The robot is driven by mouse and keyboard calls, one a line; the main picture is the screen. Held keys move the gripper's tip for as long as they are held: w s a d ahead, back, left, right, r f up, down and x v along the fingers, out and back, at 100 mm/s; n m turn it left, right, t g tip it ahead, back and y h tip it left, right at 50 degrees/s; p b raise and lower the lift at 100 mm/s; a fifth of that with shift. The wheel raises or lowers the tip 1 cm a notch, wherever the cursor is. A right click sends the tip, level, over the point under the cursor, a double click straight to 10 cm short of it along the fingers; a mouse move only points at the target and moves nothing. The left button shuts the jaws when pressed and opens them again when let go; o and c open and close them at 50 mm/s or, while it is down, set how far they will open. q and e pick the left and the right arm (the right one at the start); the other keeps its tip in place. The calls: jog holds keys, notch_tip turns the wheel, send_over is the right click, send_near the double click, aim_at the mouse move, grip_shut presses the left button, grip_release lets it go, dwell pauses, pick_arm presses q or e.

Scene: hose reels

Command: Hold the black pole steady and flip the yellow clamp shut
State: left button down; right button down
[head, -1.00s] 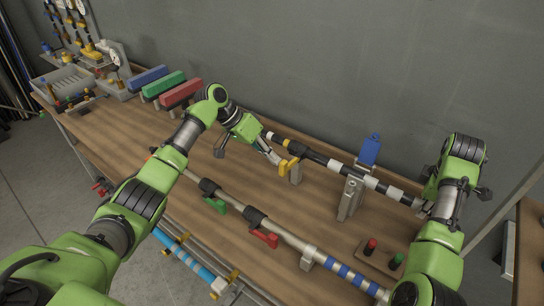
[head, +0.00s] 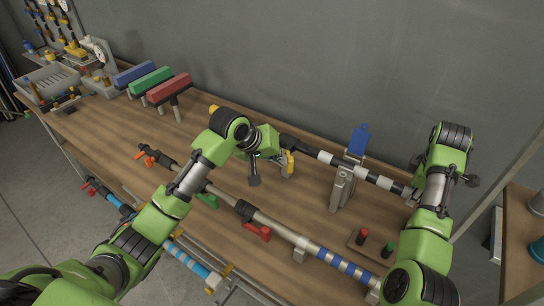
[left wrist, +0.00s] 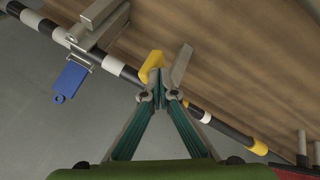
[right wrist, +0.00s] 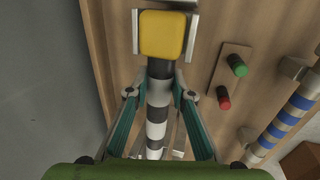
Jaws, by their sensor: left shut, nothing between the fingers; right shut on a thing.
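The black pole with white bands (head: 307,148) runs along the back of the bench. My right gripper (right wrist: 158,92) is shut on it near its right end. The yellow clamp (head: 290,162) stands by the pole's middle and shows beside the fingertips in the left wrist view (left wrist: 152,66). It looks raised, not flat over the pole. My left gripper (left wrist: 165,88) is shut and empty, its fingers close to the yellow clamp; I cannot tell whether they touch it. In the head view my left arm partly hides the pole.
A blue clamp tab (head: 359,140) stands up on a grey holder. A yellow square piece (right wrist: 162,35) sits in a grey bracket beyond my right fingers. A grey pole (head: 275,225) with red and green levers lies in front. Red (head: 362,235) and green (head: 388,250) knobs stand nearby.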

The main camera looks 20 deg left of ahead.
aim_at(293, 162)
pick_arm(q)
jog(key=d+n, duration=0.1)
jog(key=d+n+y, duration=0.2)
jog(key=shift+w+d+n+t, duration=0.2)
jog(key=shift+w+n+t, duration=0.1)
jog(key=shift+n, duration=0.1)
jog(key=w+d+n+y, duration=0.1)
jog(key=d+n, duration=0.1)
jog(key=shift+w+n+y, duration=0.1)
jog(key=shift+n+y, duration=0.2)
jog(key=shift+y, duration=0.1)
jog(key=shift+a, duration=0.1)
jog(key=shift+w+a, duration=0.5)
jog(key=shift+w, duration=0.1)
